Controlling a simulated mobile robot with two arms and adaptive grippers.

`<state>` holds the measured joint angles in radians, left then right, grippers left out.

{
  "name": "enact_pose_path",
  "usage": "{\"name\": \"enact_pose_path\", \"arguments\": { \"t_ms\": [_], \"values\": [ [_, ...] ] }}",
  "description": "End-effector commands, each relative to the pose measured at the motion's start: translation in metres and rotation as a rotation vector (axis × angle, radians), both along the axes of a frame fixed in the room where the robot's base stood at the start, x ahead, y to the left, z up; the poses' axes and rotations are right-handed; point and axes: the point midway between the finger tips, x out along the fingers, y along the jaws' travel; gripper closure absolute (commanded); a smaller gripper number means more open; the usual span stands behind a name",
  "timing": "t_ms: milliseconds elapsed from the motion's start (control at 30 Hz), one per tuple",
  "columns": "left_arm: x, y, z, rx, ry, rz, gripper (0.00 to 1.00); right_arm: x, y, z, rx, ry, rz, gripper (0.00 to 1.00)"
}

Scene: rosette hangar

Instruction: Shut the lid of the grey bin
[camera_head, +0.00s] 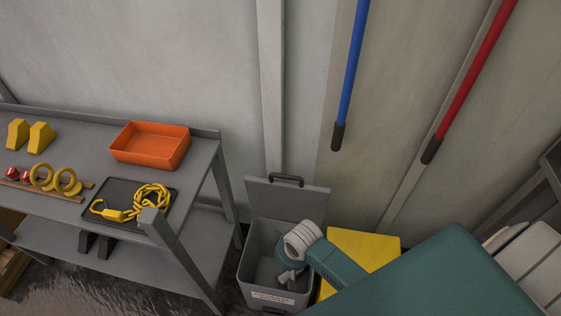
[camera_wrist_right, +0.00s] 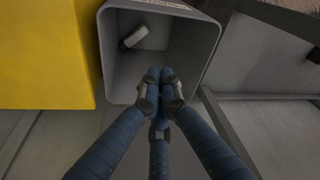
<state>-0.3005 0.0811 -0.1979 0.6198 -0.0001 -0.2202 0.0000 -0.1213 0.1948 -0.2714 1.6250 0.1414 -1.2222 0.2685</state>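The grey bin (camera_head: 247,270) stands on the floor right of the workbench. Its lid (camera_head: 300,205) is open and tilted up against the wall side, with a dark handle (camera_head: 286,180) at its top edge. My right gripper (camera_head: 290,277) is over the bin's opening, below the raised lid, and hides part of the inside. In the right wrist view its fingertips (camera_wrist_right: 160,85) are together with nothing visible between them, in front of the bin (camera_wrist_right: 205,55). A small pale block (camera_wrist_right: 135,37) shows inside the bin. My left gripper is not in view.
A yellow box (camera_head: 365,245) stands close to the bin's right. Blue (camera_head: 352,70) and red (camera_head: 475,70) poles are by the wall.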

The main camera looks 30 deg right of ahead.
Motion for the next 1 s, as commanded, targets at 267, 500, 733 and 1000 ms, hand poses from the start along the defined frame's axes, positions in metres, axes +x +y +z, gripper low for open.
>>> {"name": "enact_pose_path", "arguments": {
  "t_ms": [267, 500, 733, 1000],
  "values": [
    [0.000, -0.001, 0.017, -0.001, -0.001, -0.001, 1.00, 0.097, -0.003, 0.117, 0.010, -0.009, -0.139, 1.00],
    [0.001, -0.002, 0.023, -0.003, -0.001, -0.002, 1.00, 0.166, -0.035, 0.204, -0.032, 0.007, -0.338, 1.00],
    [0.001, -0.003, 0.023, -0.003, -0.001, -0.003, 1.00, 0.223, -0.086, 0.251, -0.053, 0.004, -0.577, 1.00],
    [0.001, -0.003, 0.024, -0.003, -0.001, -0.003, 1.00, 0.239, -0.105, 0.264, -0.054, 0.004, -0.670, 1.00]
  ]
}}
